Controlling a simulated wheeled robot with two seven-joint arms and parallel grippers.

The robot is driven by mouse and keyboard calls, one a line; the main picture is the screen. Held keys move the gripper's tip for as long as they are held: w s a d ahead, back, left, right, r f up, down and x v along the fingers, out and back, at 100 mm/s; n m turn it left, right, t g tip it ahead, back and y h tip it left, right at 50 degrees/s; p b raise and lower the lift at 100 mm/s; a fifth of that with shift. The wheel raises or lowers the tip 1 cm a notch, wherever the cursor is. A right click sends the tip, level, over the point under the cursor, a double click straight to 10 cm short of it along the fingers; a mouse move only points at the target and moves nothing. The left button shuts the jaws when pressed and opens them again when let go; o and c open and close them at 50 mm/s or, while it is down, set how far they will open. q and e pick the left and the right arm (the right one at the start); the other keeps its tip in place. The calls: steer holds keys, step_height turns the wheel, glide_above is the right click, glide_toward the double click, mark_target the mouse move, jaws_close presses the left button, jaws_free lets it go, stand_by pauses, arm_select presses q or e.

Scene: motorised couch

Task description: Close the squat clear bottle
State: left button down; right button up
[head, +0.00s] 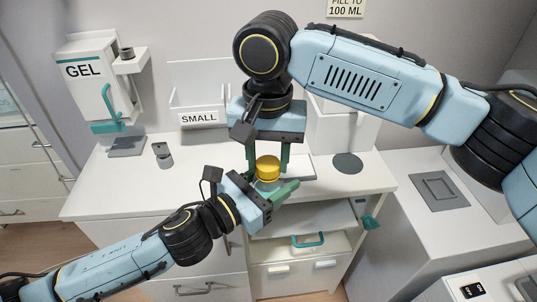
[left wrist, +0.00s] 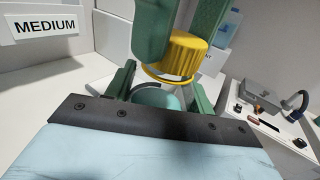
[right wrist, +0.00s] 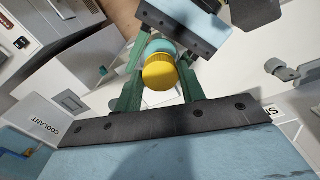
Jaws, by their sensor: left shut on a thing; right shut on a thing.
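The squat clear bottle (left wrist: 168,88) has pale teal contents and stands between the jaws of my left gripper (head: 268,190), which is shut on it from the side. A ribbed yellow cap (head: 267,162) is at the top of the bottle; it also shows in the left wrist view (left wrist: 183,57) and in the right wrist view (right wrist: 160,74). My right gripper (head: 268,160) comes down from above and is shut on the cap, one green finger on each side. A thin yellow edge shows under the cap; I cannot tell whether the cap is fully seated.
The white counter (head: 110,180) lies behind and left. A GEL dispenser (head: 88,85) hangs at the back left. A SMALL bin (head: 198,105) stands behind my grippers. A round grey pad (head: 347,163) lies to the right.

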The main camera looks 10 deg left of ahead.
steer(key=m, duration=0.6)
steer(key=shift+a, duration=0.1)
steer(key=m, duration=0.3)
steer(key=shift+m, duration=0.4)
steer(key=m, duration=0.9)
steer(key=shift+w, duration=0.15)
steer(key=o, duration=0.9)
